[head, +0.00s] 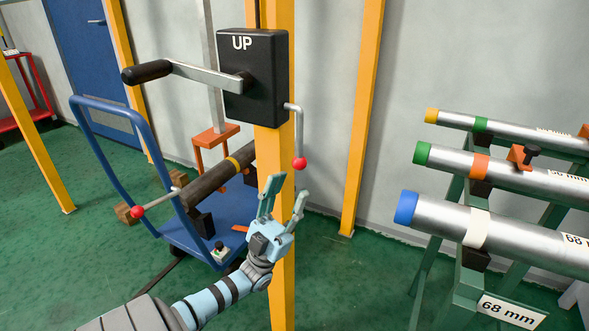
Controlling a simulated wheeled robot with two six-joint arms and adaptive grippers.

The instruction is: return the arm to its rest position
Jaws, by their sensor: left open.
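My left gripper (283,202) is open and empty, with its fingers pointing up. It shows in front of the yellow post (284,285), below the black box marked UP (262,98). The left arm reaches in from the bottom left. The box carries a crank with a black handle (147,72) on its left and a bent lever with a red ball (299,164) on its right. The gripper is below the red ball and appears apart from it. My right gripper is not in view.
A blue cart (117,106) with a dark pipe (207,187) stands behind the gripper at the left. Its rod ends in a red ball (137,212). At the right, several capped metal pipes, one with a blue cap (406,208), lie on a green rack (461,302). Green floor is open between post and rack.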

